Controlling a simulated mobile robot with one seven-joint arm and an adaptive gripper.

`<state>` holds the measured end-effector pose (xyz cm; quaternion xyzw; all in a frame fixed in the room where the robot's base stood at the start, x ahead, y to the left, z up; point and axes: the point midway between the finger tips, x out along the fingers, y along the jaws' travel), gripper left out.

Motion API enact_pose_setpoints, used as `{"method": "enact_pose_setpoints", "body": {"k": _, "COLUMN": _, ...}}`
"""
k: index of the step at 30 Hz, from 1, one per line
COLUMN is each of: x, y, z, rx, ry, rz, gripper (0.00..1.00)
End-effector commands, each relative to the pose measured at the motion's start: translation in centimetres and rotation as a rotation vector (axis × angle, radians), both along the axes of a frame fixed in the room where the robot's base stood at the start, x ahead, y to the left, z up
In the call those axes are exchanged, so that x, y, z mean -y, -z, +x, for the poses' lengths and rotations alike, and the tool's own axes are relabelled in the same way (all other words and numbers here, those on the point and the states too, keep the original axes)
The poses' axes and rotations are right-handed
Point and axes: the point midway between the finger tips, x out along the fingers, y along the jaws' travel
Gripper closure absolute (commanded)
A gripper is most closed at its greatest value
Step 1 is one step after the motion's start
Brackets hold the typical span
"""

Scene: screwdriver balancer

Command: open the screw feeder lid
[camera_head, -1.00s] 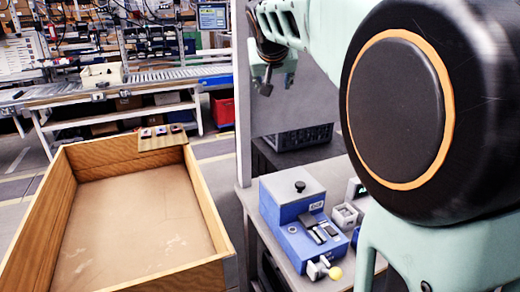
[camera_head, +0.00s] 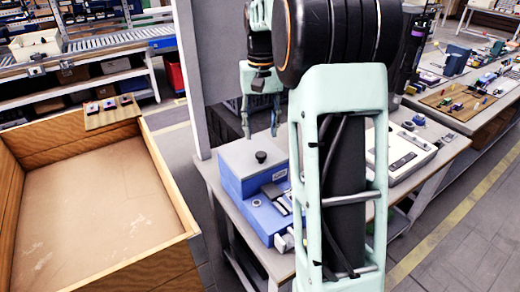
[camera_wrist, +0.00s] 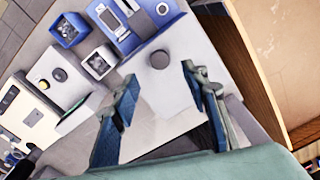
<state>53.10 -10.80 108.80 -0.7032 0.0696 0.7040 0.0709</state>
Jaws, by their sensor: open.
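The screw feeder (camera_head: 262,214) is a blue box on the workbench with a grey lid (camera_head: 238,158) and a dark round knob (camera_head: 261,157) on top. The lid looks closed. My gripper (camera_head: 260,132) is open and empty, fingers pointing down, just above and behind the lid in the head view. In the wrist view the knob (camera_wrist: 159,59) shows between and slightly beyond the open fingertips (camera_wrist: 158,78), apart from them. The feeder's blue front (camera_wrist: 138,22) is at the top there. My arm hides the feeder's right side in the head view.
A wooden crate (camera_head: 172,190) stands left of the bench (camera_head: 225,196). A grey upright panel (camera_head: 190,80) rises by the bench's left corner. Small bins with metal parts (camera_wrist: 99,62) sit beside the feeder. A white device (camera_head: 408,155) lies to the right.

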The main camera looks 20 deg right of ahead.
Motion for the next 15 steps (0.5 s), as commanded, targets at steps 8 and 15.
{"method": "enact_pose_setpoints", "body": {"k": 8, "x": 0.0, "y": 5.4, "z": -0.1, "rx": -0.002, "ry": 0.001, "rz": 0.0, "gripper": 0.58}}
{"method": "enact_pose_setpoints", "body": {"k": 15, "x": 0.0, "y": 7.4, "z": 0.0, "rx": 0.002, "ry": 0.0, "rz": 0.0, "gripper": 0.58}}
